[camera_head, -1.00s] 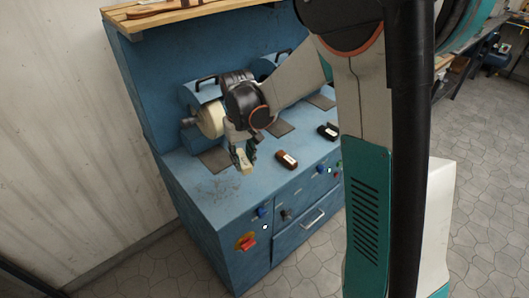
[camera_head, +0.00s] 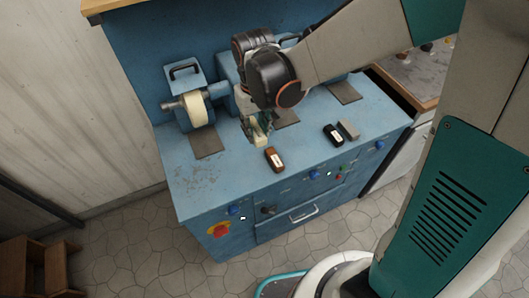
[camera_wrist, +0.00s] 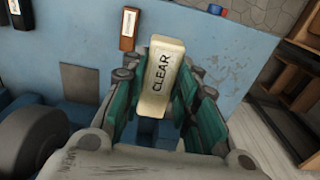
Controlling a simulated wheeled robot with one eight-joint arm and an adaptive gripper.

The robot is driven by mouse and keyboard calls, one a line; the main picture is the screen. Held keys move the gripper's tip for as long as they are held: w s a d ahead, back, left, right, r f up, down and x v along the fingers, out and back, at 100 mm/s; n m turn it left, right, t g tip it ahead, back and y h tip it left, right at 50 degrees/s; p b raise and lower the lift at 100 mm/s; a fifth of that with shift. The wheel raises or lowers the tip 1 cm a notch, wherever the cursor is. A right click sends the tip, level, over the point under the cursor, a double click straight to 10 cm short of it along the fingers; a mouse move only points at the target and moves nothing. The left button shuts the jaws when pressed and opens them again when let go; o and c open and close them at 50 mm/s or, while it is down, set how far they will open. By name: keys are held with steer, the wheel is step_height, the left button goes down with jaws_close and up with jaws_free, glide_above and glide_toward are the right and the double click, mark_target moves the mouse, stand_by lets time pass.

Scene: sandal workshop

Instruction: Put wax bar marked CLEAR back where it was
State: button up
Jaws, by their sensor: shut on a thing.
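The cream wax bar marked CLEAR (camera_wrist: 161,75) is held between the teal fingers of my gripper (camera_wrist: 158,108) in the wrist view. My gripper (camera_head: 258,128) is shut on the bar above the blue bench top. In the head view the bar is largely hidden by the fingers, with a pale bit showing. A brown bar with a white label (camera_head: 274,159) lies on the bench just in front of the gripper and also shows in the wrist view (camera_wrist: 129,28).
A cream polishing wheel (camera_head: 196,109) stands at the back left. Dark pads (camera_head: 207,143) lie on the top. The front left of the top is clear.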

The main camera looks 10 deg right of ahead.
step_height(320, 180, down, 19)
steer(key=b, duration=1.3)
steer(key=shift+f, duration=0.2)
steer(key=o, duration=1.1)
steer(key=shift+c, duration=0.2)
steer(key=shift+r, duration=0.1)
step_height(320, 180, up, 12)
steer(key=p, duration=0.4)
steer(key=shift+s, duration=0.15)
steer(key=shift+r, duration=0.1)
